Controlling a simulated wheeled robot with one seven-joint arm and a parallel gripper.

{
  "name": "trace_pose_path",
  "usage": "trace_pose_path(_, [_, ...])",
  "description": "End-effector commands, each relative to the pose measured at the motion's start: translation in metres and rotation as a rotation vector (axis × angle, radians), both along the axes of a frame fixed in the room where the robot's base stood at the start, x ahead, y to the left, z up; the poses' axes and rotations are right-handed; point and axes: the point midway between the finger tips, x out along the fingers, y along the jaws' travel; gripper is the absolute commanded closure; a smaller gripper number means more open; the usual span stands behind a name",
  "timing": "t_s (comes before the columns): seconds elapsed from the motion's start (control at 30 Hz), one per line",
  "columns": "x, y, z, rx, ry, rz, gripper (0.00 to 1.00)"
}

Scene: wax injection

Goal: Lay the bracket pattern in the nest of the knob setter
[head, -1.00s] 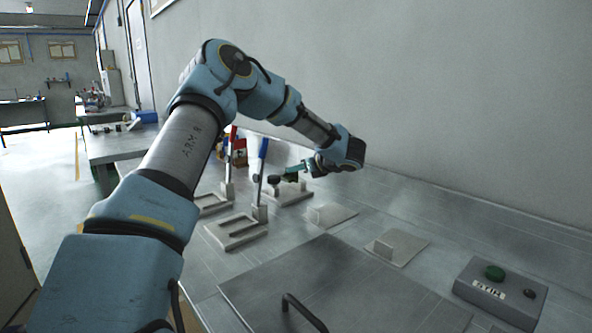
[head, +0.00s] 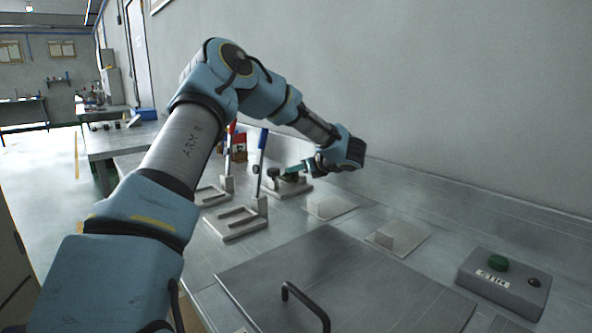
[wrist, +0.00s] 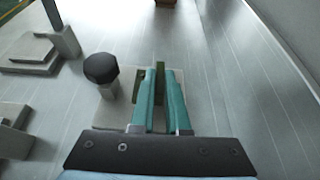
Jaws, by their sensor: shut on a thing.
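My gripper (head: 292,171) is low over the far part of the bench, fingers pointing left. In the wrist view its two teal fingers (wrist: 160,100) are close together, shut on a thin dark green piece, the bracket pattern (wrist: 160,74). The fingers hide much of it. The knob setter is a pale block (head: 290,188) with a round black knob, which shows left of the fingers in the wrist view (wrist: 101,68). The pattern is over or at this block; I cannot tell whether it touches. The nest is mostly hidden.
A blue-levered fixture (head: 236,222) and a red-levered one (head: 212,196) stand to the left. Two low plates with upright blocks (head: 330,206) (head: 398,238) lie to the right. A grey button box (head: 502,284) is at the right. A lid with a black handle (head: 305,300) is in front.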

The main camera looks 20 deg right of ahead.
Motion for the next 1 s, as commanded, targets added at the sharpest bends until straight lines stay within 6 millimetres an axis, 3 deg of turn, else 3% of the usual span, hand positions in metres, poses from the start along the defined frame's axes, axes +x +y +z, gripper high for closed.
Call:
trace_pose_path(0.47, [0.0, 0.0, -0.012, 0.0, 0.0, 0.0, 1.0])
trace_pose_path(0.5, [0.0, 0.0, -0.012, 0.0, 0.0, 0.0, 0.84])
trace_pose_path(0.8, [0.0, 0.0, -0.013, -0.001, 0.003, -0.002, 0.52])
trace_pose_path(1.0, [0.0, -0.001, -0.013, -0.002, 0.004, -0.004, 0.52])
